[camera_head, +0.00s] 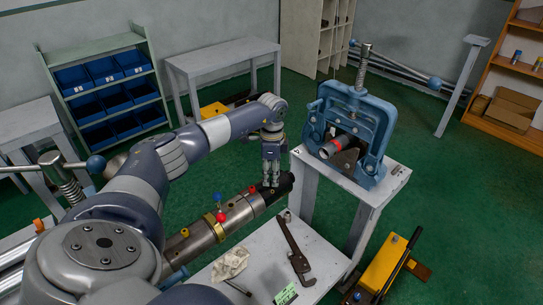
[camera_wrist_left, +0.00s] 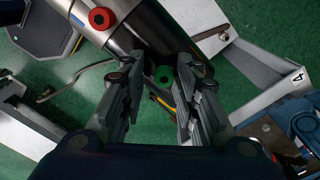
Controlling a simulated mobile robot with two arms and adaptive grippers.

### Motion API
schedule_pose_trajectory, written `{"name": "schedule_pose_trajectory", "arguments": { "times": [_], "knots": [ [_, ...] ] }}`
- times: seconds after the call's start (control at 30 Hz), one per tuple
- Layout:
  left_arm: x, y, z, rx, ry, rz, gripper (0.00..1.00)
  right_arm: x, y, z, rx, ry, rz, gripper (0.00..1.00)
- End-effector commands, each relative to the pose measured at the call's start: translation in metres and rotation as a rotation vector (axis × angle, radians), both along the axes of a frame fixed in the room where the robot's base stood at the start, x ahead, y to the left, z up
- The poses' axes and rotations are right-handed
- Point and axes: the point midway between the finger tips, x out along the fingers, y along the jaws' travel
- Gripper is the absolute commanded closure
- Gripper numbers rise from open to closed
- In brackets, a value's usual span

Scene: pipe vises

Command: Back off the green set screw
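The green set screw (camera_wrist_left: 163,75) shows in the left wrist view, on the dark end of the metal pipe assembly (camera_wrist_left: 133,35). In the head view, the assembly (camera_head: 205,236) lies slanted at bench height, and the green screw cannot be made out behind my gripper. My left gripper (camera_wrist_left: 161,64) is open, with one finger on each side of the green screw. I cannot tell whether either finger touches it. In the head view, this gripper (camera_head: 271,184) points down at the dark end (camera_head: 285,184) of the assembly. My right gripper is not in view.
A red screw (camera_head: 251,189) and a blue-knobbed screw (camera_head: 217,196) stand on the same assembly. A blue pipe vise (camera_head: 376,120) stands on a stand to the right. A wrench (camera_head: 293,250) and a cloth (camera_head: 230,264) lie on the front table. A yellow tool (camera_head: 385,262) is on the floor.

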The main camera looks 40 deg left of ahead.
Motion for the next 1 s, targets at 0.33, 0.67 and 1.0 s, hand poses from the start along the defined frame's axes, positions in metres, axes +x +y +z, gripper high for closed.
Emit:
{"name": "schedule_pose_trajectory", "arguments": {
  "times": [0.33, 0.67, 1.0],
  "knots": [
    [0.002, 0.002, 0.004, 0.002, -0.010, 0.002, 0.64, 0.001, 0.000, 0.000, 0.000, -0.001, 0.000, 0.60],
    [0.004, 0.002, 0.056, 0.003, -0.014, 0.002, 0.64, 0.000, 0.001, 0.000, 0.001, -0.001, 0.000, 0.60],
    [0.003, 0.002, 0.114, 0.002, -0.009, 0.002, 0.64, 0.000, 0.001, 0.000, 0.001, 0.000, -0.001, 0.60]
  ]
}}
